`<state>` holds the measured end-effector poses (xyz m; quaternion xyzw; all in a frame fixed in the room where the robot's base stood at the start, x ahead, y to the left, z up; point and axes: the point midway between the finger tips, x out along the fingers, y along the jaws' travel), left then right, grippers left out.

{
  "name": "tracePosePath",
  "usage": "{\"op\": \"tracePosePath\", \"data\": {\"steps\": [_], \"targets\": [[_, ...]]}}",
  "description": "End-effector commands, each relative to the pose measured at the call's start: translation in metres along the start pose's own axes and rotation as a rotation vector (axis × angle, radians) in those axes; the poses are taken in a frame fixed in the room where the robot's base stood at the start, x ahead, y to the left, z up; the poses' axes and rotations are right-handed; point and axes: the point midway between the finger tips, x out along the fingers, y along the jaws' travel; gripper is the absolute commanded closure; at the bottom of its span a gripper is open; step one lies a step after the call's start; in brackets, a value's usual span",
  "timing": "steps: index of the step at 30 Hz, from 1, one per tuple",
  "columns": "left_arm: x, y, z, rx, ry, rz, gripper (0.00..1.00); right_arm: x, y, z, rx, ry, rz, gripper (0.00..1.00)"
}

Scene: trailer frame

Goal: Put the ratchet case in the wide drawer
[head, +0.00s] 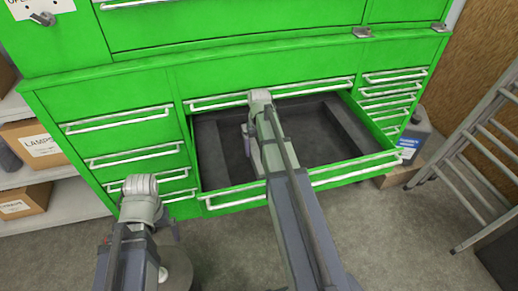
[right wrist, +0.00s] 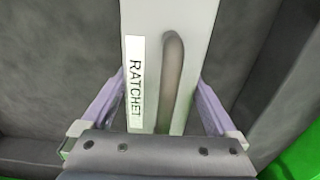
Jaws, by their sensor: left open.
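The ratchet case (right wrist: 175,45) is white, with a RATCHET label and a long grooved handle, and fills the middle of the right wrist view. The fingers of my right gripper (right wrist: 161,85) press along both its sides. In the head view my right gripper (head: 250,140) reaches down into the open wide drawer (head: 260,199), and my arm mostly hides the case. The drawer's dark grey floor lies behind the case; I cannot tell whether the case touches it. My left gripper (head: 168,225) is open, low in front of the cabinet and largely hidden by its wrist.
The green cabinet (head: 115,95) has shut drawers left and right of the wide one. A shelf with boxes (head: 40,145) stands at left. A blue-labelled jug (head: 413,135) and a metal ladder (head: 470,145) stand at right. The rest of the wide drawer looks empty.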

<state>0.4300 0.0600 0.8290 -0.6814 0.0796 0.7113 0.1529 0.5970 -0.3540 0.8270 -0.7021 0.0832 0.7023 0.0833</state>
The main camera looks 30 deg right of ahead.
Motion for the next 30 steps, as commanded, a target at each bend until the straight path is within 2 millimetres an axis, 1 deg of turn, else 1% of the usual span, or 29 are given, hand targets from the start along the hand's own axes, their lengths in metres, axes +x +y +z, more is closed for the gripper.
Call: {"op": "tracePosePath", "data": {"steps": [10, 16, 20, 23, 30], "targets": [[-0.001, 0.000, 0.000, 0.000, 0.000, 0.000, 0.00, -0.001, 0.000, 0.000, 0.000, 0.000, 0.000, 0.00], [-0.011, -0.001, 0.001, 0.000, 0.000, 0.000, 0.00, -0.011, 0.000, 0.000, 0.000, 0.000, 0.000, 0.00], [-0.024, -0.002, 0.001, 0.000, 0.000, 0.000, 0.00, -0.024, 0.000, 0.000, 0.000, 0.000, 0.000, 0.00], [-0.037, -0.004, 0.002, 0.000, 0.000, 0.000, 0.00, -0.037, 0.000, 0.000, 0.000, 0.000, 0.000, 0.00], [-0.074, -0.007, 0.004, 0.000, 0.000, 0.000, 0.00, -0.075, 0.000, 0.000, 0.000, 0.000, 0.000, 0.00]]}}
